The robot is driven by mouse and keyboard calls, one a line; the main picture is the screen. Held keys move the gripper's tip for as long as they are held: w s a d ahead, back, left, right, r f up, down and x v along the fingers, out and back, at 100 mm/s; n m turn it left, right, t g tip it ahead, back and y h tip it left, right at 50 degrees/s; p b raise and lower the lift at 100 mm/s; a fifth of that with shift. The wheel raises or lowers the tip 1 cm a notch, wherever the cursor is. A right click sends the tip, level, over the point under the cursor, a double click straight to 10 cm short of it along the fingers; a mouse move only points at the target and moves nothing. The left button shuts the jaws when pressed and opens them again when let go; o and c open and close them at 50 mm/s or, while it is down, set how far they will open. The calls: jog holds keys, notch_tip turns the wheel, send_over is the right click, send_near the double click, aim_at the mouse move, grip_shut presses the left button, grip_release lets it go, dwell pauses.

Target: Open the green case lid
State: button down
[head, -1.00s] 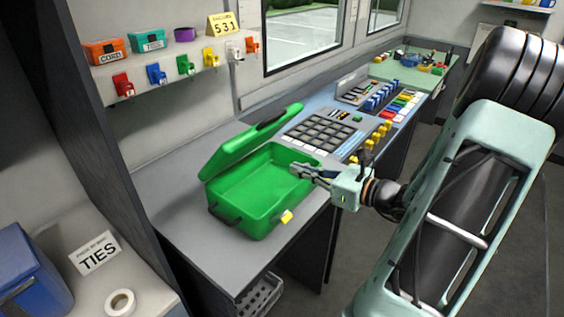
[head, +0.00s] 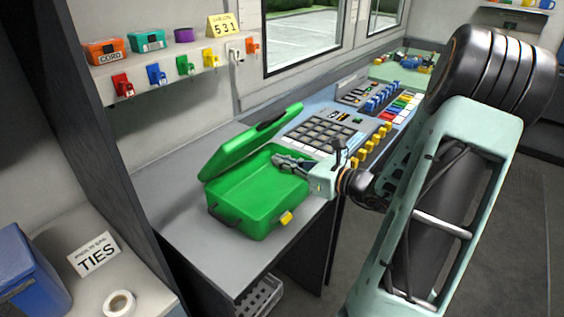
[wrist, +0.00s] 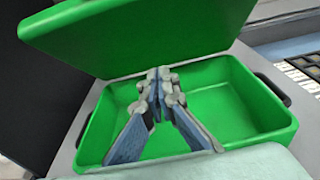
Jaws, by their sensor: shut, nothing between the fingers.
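The green case (head: 250,205) stands on the grey counter with its lid (head: 245,145) raised and tilted back, and its empty inside shows. A yellow latch (head: 286,218) sits on its front. In the wrist view the lid (wrist: 130,40) rises behind the open case (wrist: 235,105). My gripper (head: 277,161) is shut and empty, over the right part of the case opening. Its fingertips (wrist: 158,73) show in the wrist view in front of the lid's lower part; I cannot tell whether they touch it.
A control console (head: 330,138) with keys and coloured levers lies right of the case. The grey counter (head: 190,235) is clear left of the case. A shelf (head: 150,78) with small boxes and hooks is on the wall.

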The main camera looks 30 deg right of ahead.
aim_at(257, 144)
jog(key=shift+w+a+r, duration=0.3)
jog(key=shift+w+a, duration=0.4)
jog(key=shift+w, duration=1)
jog(key=shift+w+a+r, duration=0.25)
jog(key=shift+w+a, duration=0.45)
jog(key=shift+w, duration=0.95)
jog(key=shift+w+a+r, duration=0.3)
jog(key=shift+w+a, duration=0.4)
jog(key=shift+w, duration=1)
jog(key=shift+s+d, duration=0.1)
jog(key=f+p+v, duration=0.3)
jog(key=f+v, duration=0.1)
jog(key=v, duration=2.1)
jog(key=shift+s+d, duration=0.3)
jog(key=shift+s, duration=0.25)
